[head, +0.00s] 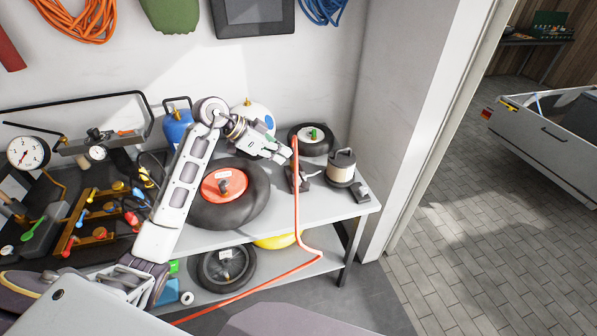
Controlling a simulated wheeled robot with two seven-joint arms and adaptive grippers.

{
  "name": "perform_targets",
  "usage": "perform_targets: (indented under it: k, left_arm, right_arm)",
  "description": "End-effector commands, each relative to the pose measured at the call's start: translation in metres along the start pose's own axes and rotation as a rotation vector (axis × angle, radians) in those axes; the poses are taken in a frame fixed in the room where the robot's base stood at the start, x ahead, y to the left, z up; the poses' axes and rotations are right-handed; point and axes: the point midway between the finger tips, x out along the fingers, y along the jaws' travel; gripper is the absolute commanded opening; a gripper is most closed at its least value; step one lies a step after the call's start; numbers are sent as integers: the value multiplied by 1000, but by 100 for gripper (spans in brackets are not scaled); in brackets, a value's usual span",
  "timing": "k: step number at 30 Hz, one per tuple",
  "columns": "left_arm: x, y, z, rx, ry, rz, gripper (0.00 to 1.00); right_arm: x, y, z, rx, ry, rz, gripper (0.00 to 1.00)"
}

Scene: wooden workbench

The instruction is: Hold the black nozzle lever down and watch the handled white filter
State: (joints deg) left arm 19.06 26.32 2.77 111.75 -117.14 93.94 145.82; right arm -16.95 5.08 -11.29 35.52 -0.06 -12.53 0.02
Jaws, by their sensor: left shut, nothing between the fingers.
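My left gripper (287,157) reaches in from the left and is shut and empty. Its tips are just above and left of the nozzle, beside the hose; I cannot tell whether they touch anything. My right gripper is not in view.
An orange hose (297,205) hangs over the bench's front edge. A black wheel with a red hub (224,185) lies left of the nozzle, and a smaller wheel (311,134) lies behind it. Gauges and manifolds crowd the left side. A small dark block (361,192) sits near the right edge.

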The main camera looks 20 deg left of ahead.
Motion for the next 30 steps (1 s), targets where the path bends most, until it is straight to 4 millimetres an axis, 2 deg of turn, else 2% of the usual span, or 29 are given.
perform_targets:
  k: [8, 17, 28, 30]
  left_arm:
    - [15, 0, 0, -1, 0, 1, 0]
    - [52, 1, 0, -1, 0, 3, 0]
    - [101, 1, 0, -2, 0, 3, 0]
    - [107, 0, 7, -3, 0, 2, 0]
  right_arm:
    - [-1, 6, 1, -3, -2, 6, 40]
    - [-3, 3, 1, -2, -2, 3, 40]
    - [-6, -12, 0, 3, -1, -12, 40]
    - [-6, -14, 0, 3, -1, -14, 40]
